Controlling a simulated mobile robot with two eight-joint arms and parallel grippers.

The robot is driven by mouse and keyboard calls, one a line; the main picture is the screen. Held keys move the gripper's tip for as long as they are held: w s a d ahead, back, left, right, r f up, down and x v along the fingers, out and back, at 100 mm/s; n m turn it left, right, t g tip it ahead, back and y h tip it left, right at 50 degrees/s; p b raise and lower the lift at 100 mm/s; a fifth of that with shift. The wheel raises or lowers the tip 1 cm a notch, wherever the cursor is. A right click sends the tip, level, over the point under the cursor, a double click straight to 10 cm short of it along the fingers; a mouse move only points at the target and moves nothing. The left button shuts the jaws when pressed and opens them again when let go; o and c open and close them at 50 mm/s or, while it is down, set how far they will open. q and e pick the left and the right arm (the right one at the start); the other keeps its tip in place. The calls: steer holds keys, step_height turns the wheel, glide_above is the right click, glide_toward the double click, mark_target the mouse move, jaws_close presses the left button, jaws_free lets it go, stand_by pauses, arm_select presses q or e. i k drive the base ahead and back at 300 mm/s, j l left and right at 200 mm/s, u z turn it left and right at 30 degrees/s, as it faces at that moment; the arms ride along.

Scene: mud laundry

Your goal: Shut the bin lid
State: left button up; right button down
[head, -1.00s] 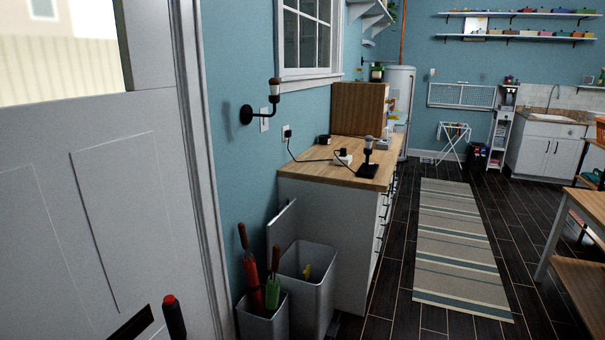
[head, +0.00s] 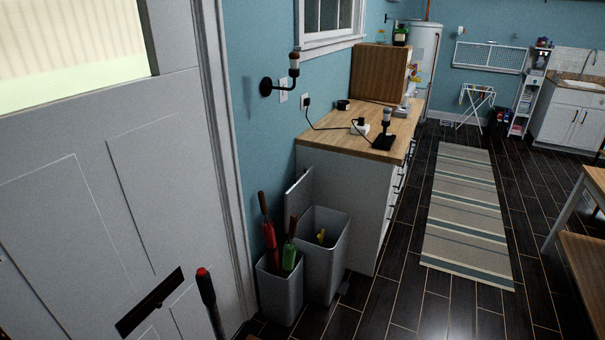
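A grey bin (head: 326,262) stands on the floor against the near end of the white cabinet. Its lid (head: 298,193) is raised and stands upright at the bin's back left, by the wall. The bin's mouth is open and a small yellow thing (head: 321,235) shows inside. Neither of my grippers is in the head view.
A smaller grey holder (head: 281,294) with a red and a green umbrella stands left of the bin, very close to it. A white door (head: 85,200) fills the left. A red-tipped dark rod (head: 207,287) stands in front of it.

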mark_target(297, 198)
steer(key=i+l, duration=0.2)
steer(key=l, duration=0.15)
steer(key=i+l, duration=0.45)
steer(key=l, duration=0.3)
steer(key=i+l, duration=0.15)
steer(key=i, duration=0.5)
steer(key=i+l+z, duration=0.1)
steer(key=i, duration=0.6)
steer(key=i+j, duration=0.7)
steer(key=j, duration=0.15)
